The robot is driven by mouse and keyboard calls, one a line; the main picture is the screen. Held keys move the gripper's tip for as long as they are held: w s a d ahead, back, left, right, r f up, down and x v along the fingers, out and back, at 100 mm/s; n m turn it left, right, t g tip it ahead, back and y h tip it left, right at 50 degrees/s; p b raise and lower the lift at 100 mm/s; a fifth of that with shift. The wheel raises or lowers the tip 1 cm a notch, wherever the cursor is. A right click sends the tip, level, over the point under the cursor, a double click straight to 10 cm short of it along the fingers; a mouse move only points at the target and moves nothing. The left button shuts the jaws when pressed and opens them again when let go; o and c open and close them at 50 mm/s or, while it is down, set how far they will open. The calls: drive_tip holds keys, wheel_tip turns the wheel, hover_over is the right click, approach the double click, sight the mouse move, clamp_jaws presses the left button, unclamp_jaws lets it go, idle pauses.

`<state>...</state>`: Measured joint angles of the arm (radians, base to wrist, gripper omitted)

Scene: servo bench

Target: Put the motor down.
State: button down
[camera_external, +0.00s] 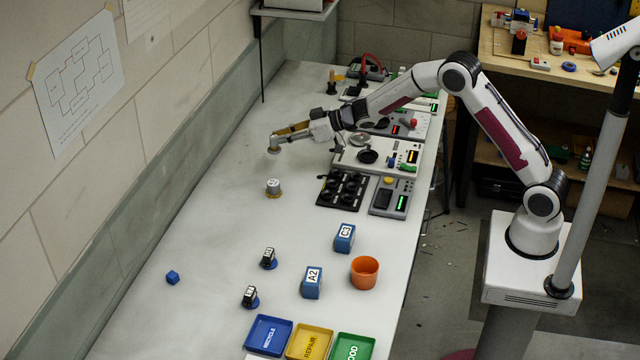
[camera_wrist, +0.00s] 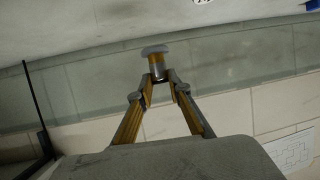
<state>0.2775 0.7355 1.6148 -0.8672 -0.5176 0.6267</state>
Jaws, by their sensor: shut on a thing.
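My gripper (camera_external: 276,139) is at the far left part of the white bench (camera_external: 215,200) and is shut on a small motor (camera_external: 274,150). The motor hangs at the fingertips, its lower end a pale grey disc. In the wrist view the motor (camera_wrist: 156,62) sits between the tips of my yellow gripper fingers (camera_wrist: 160,84). I cannot tell whether it touches the bench or is slightly above it. Another silver motor-like cylinder with a brass-coloured base (camera_external: 273,187) stands on the bench, nearer the camera and apart from my gripper.
Black socket block (camera_external: 343,190) and instrument panels (camera_external: 380,155) line the right edge. Small black units (camera_external: 268,259), blue blocks (camera_external: 312,284), an orange cup (camera_external: 364,271) and blue, yellow and green trays (camera_external: 268,335) are nearer. The left bench strip is mostly clear, beside the wall.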

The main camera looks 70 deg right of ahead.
drive_tip(key=s+a+r+n+g+y, duration=0.1)
drive_tip(key=a+n+g+y, duration=0.2)
drive_tip(key=a, duration=2.4)
drive_tip(key=n+y, duration=0.4)
drive_tip(key=shift+s+g+y, duration=0.3)
drive_tip(key=shift+g, duration=0.1)
drive_tip(key=shift+a, duration=0.1)
drive_tip(key=shift+f, duration=3.15)
drive_tip(key=shift+f, duration=1.85)
drive_tip(key=shift+f, duration=0.15)
drive_tip(key=c, duration=1.9)
unclamp_jaws()
